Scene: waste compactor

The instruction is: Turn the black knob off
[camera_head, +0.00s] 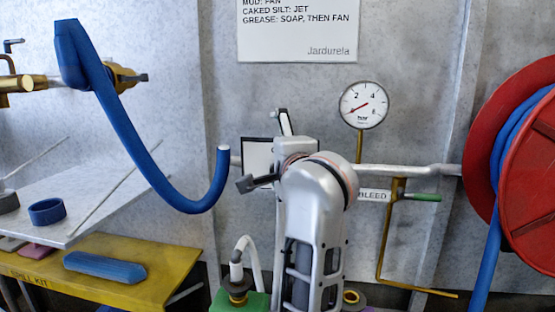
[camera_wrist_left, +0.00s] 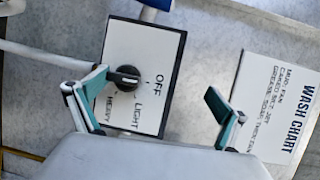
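The black knob (camera_wrist_left: 124,77) sits on a white, dark-edged plate marked OFF, LIGHT and HEAVY (camera_wrist_left: 150,48). I cannot tell surely which word its pointer faces. In the head view the plate (camera_head: 256,152) shows partly behind my left gripper (camera_head: 264,151), and the knob is hidden there. In the left wrist view my left gripper (camera_wrist_left: 157,92) is open and empty, its fingers wide apart. The knob appears between the fingers, much closer to the left-hand one; whether they touch is unclear. My right gripper is in neither view.
A pipe (camera_head: 405,170) runs right from behind my arm, with a pressure gauge (camera_head: 363,105) above and a green-handled bleed valve (camera_head: 422,197) below. A blue hose (camera_head: 135,140) hangs left; a red hose reel (camera_head: 535,165) stands right. A wash chart (camera_wrist_left: 280,105) is on the wall.

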